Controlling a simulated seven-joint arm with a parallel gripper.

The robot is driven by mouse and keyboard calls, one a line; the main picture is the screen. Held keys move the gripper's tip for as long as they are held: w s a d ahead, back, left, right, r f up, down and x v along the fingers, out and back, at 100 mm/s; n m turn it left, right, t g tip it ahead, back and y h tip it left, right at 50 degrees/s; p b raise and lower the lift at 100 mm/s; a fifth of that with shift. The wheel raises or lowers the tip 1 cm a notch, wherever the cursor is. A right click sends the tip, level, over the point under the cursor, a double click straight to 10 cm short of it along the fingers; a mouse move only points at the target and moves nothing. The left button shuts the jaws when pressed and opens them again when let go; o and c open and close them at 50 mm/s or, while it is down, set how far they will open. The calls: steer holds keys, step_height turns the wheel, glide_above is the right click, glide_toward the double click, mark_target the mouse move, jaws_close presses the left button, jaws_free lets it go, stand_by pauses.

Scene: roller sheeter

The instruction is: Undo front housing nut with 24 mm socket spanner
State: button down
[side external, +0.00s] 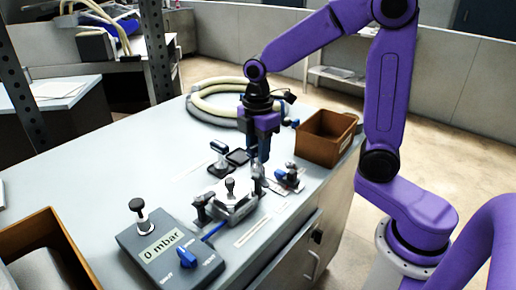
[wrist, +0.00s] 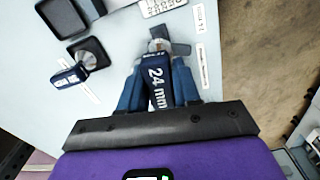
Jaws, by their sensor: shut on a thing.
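My gripper (side external: 263,150) is shut on the blue handle of the 24 mm socket spanner, marked "24 mm" in the wrist view (wrist: 157,88). The spanner hangs roughly upright below the fingers, and its metal end (wrist: 158,46) shows beyond the handle. In the side view this end is close to the right end of the grey metal housing (side external: 236,205). I cannot tell whether it touches the housing or sits on a nut. The front housing nut cannot be made out in either view.
A pressure box reading "0 mbar" (side external: 168,250) stands at the front left of the bench. A brown bin (side external: 325,140) and coiled hose (side external: 205,105) are at the back.

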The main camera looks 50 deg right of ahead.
steer(key=shift+n, duration=0.8)
steer(key=shift+n, duration=1.3)
steer(key=shift+m, duration=0.5)
steer(key=shift+m, duration=0.4)
steer(key=shift+m, duration=0.4)
steer(key=shift+r, duration=0.25)
